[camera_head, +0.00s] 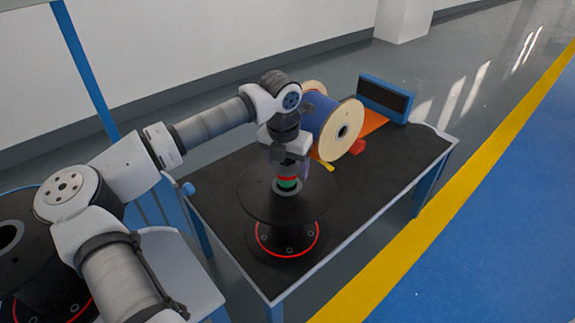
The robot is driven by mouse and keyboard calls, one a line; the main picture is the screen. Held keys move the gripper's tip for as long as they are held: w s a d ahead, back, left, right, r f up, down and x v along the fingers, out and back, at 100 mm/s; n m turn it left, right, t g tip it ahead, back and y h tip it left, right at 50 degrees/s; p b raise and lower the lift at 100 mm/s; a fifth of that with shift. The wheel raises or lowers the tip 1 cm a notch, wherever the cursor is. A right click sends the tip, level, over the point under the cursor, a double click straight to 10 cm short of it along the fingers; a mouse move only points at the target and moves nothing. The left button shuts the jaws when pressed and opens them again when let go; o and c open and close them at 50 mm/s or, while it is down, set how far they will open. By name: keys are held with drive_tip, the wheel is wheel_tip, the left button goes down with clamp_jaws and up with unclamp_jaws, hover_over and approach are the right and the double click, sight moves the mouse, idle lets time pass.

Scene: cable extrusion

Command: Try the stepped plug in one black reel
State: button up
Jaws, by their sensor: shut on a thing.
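A black reel (262,200) with a red ring on its lower flange stands upright on the dark-topped table (375,184). My gripper (288,172) points down over the middle of this reel. It is shut on the stepped plug (288,183), which shows red and green bands. The plug's lower end is at the reel's centre hole; I cannot tell how deep it sits. A second black reel (40,262), also with a red ring, stands at the lower left, partly hidden behind my arm.
A wooden-flanged spool with blue winding (343,132) lies on its side behind my gripper, beside red and yellow pieces. A blue-framed dark panel (385,98) stands at the table's far end. The table's right side is clear.

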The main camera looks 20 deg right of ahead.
sight(287, 175)
drive_tip(key=shift+f+b, duration=1.45)
drive_tip(key=shift+f, duration=0.25)
drive_tip(key=o, duration=1.1)
drive_tip(key=shift+o, duration=0.2)
